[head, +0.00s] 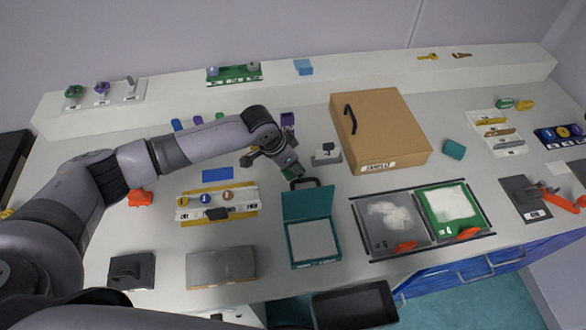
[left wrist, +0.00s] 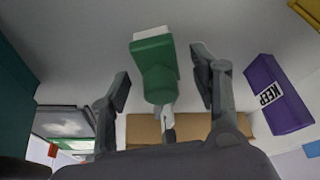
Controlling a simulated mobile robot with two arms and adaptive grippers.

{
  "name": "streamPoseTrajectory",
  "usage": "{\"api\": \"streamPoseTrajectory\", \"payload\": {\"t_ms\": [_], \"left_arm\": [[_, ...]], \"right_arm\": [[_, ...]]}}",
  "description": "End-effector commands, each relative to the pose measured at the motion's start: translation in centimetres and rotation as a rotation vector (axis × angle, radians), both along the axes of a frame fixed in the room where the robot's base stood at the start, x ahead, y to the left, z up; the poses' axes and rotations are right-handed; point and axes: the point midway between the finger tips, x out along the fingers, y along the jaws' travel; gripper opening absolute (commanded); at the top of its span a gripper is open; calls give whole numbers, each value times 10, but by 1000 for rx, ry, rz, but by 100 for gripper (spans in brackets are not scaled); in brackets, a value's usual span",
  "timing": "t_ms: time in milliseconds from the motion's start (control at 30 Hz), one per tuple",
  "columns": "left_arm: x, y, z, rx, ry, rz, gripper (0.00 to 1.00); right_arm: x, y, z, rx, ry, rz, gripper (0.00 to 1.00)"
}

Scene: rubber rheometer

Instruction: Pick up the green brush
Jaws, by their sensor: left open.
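The green brush (left wrist: 156,68) shows in the left wrist view, with a green body and a pale white end. It lies between the two spread fingers of my left gripper (left wrist: 161,66), with visible gaps on both sides. The gripper partly covers that spot. My right gripper is not in view.
A purple block (left wrist: 278,94) labelled KEEP is right of the fingers in the wrist view. In the head view, a cardboard box (head: 380,130) stands to the right, an open teal case (head: 308,228) in front, and a small grey device (head: 326,155) close beside the gripper.

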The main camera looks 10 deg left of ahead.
Motion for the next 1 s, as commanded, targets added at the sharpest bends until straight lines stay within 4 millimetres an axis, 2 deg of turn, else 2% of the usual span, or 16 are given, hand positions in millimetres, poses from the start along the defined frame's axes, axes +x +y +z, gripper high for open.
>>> {"api": "streamPoseTrajectory", "payload": {"t_ms": [100, 900, 1000], "left_arm": [[0, 0, 0, 1, 1, 0, 55], [0, 0, 1, 0, 0, 1, 2], [0, 0, 1, 0, 0, 1, 0]], "right_arm": [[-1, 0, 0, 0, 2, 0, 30], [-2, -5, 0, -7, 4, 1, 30], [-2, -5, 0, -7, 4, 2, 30]]}}
